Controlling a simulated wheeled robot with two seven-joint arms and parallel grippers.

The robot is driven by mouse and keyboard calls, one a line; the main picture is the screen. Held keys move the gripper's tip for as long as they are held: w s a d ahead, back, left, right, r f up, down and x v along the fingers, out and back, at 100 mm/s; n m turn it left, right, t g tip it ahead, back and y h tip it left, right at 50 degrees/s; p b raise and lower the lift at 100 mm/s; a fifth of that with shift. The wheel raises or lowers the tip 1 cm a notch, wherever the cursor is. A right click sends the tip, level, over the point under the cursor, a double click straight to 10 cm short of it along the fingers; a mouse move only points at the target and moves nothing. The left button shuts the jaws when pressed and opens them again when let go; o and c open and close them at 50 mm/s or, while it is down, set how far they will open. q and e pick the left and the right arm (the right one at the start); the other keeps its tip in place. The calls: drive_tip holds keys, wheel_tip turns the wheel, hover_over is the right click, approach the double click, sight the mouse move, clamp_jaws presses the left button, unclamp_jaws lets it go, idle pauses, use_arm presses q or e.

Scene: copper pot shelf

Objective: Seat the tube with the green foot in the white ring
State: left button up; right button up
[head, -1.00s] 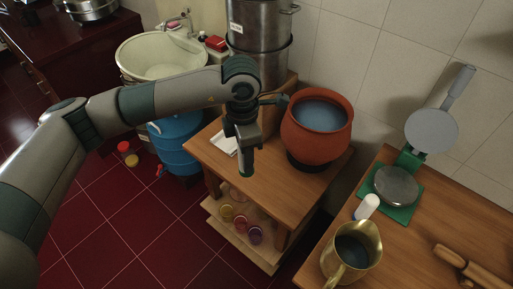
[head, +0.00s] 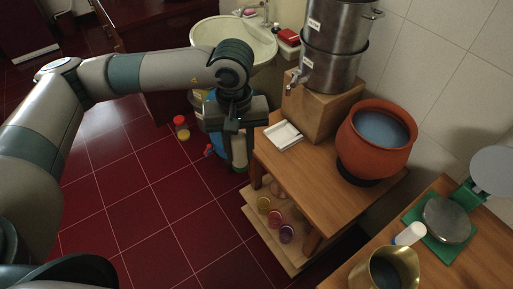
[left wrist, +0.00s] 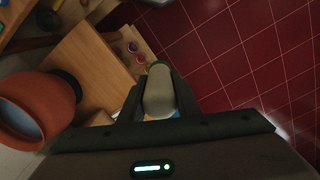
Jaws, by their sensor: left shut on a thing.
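The tube hangs roughly upright between the fingers. In the left wrist view the tube (left wrist: 158,92) appears as a pale grey-green rounded body between the two dark fingers of my left gripper (left wrist: 158,100). I cannot pick out a white ring in either current view. My right gripper is not in view.
The wooden table (head: 300,165) holds a clay pot (head: 376,145), a white tray (head: 283,135) and a block under steel containers (head: 335,50). Jars (head: 286,234) stand on its lower shelf (head: 262,232). A brass jug (head: 385,270) is at lower right. Red floor lies open at left.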

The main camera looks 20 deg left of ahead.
use_arm(q)
drive_tip(key=a+m, duration=0.1)
drive_tip(key=s+a+m, duration=0.1)
drive_tip(key=m, duration=0.1)
drive_tip(key=s+a+r+m, duration=0.1)
drive_tip(key=m, duration=0.1)
drive_tip(key=shift+s+a, duration=0.2)
drive_tip(key=shift+a, duration=0.1)
drive_tip(key=shift+w+a, duration=0.1)
